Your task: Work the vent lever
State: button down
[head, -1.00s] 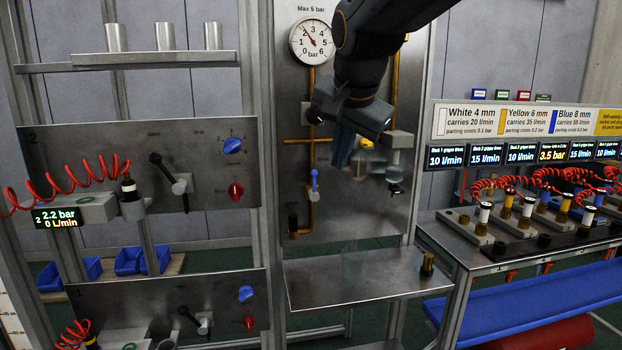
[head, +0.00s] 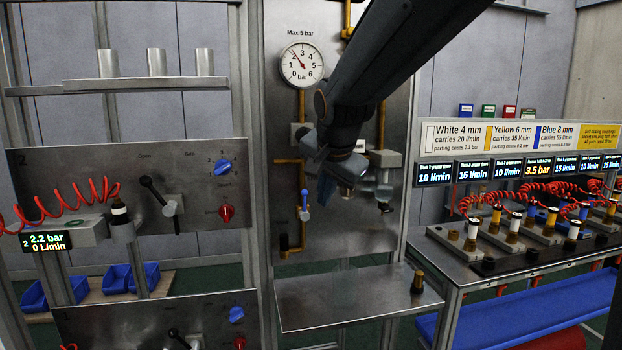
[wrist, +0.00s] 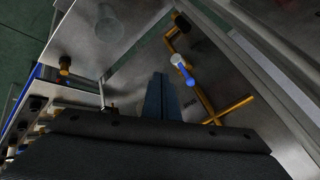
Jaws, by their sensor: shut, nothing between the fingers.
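A small blue-handled lever (head: 304,205) sits on the yellow pipe of the central metal panel, its handle upright. It also shows in the wrist view (wrist: 182,68), right of my fingers. A black-handled lever (head: 158,195) sits on panel 2 at the left, slanting up-left from its pivot. No readable label tells which one is the vent lever. My gripper (head: 325,190) is shut and empty in front of the central panel, right of the blue lever and apart from it. Its bluish fingers (wrist: 160,80) also show in the wrist view. My arm hides part of the panel.
A pressure gauge (head: 302,65) with its needle near 2 is above the lever. A metal shelf (head: 345,297) juts out below, with a brass fitting (head: 417,283). A bench (head: 470,262) with hose couplings stands at right. Red coiled hose (head: 70,205) hangs at left.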

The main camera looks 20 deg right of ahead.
aim_at(304, 204)
jog(key=w, duration=0.1)
jog(key=w+a+f+p, duration=0.1)
jog(key=w, duration=0.1)
jog(key=w+a, duration=0.1)
jog(key=shift+w+f, duration=0.2)
jog(key=shift+w, duration=0.05)
jog(key=shift+w, duration=0.1)
